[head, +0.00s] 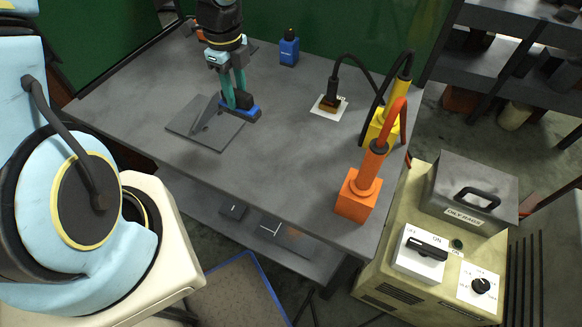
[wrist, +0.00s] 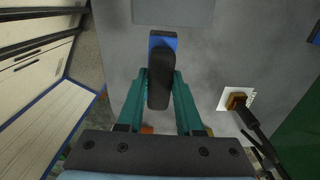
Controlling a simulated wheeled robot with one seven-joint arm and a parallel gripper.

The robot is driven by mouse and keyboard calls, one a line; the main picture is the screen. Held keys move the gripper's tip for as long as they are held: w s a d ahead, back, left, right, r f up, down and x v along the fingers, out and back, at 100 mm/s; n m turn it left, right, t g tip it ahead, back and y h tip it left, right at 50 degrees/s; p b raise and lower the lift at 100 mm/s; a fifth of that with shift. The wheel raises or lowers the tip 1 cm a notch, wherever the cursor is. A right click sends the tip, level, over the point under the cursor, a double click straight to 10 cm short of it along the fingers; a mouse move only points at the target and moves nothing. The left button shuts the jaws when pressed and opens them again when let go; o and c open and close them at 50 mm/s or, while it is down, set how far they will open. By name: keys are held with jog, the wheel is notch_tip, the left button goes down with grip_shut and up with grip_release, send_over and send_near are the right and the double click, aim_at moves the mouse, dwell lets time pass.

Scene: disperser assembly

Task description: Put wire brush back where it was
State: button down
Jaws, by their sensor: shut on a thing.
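My gripper (head: 236,101) has its two teal fingers closed on the wire brush (head: 246,110), which has a blue body and a dark upper part. In the wrist view, the brush (wrist: 164,41) lies lengthwise between the fingers (wrist: 160,80), its blue end pointing toward the top of the picture. In the head view the brush is low over the table (head: 285,130), beside the right edge of a flat grey plate (head: 195,145). I cannot tell whether it touches the table. Its underside is hidden.
A dark angled piece (head: 206,114) stands on the plate. A black-and-brown tool (head: 333,98) on a white square, a yellow holder (head: 381,130) and an orange holder (head: 358,196) are to the right. The table's middle is clear.

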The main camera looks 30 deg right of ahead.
jog(key=s+d+r+m, duration=0.3)
jog(key=s+d+m, duration=0.1)
jog(key=s+m, duration=0.5)
jog(key=s+f+m+b, duration=0.1)
jog(key=f+m+b, duration=0.1)
jog(key=f, duration=0.3)
jog(key=s+d+f+m+b, duration=0.1)
jog(key=s+f+m+b, duration=0.1)
jog(key=f+m+b, duration=0.1)
jog(key=s+f+m+b, duration=0.1)
jog(key=f+m+b, duration=0.2)
jog(key=f, duration=0.3)
jog(key=shift+s+d+f+b, duration=0.3)
jog(key=shift+s+f+b, duration=0.05)
jog(key=shift+f, duration=0.2)
jog(key=c, duration=0.6)
grip_release()
jog(key=shift+o, duration=0.2)
notch_tip(320, 180, up, 12)
jog(key=p, duration=0.4)
jog(key=shift+r, duration=0.2)
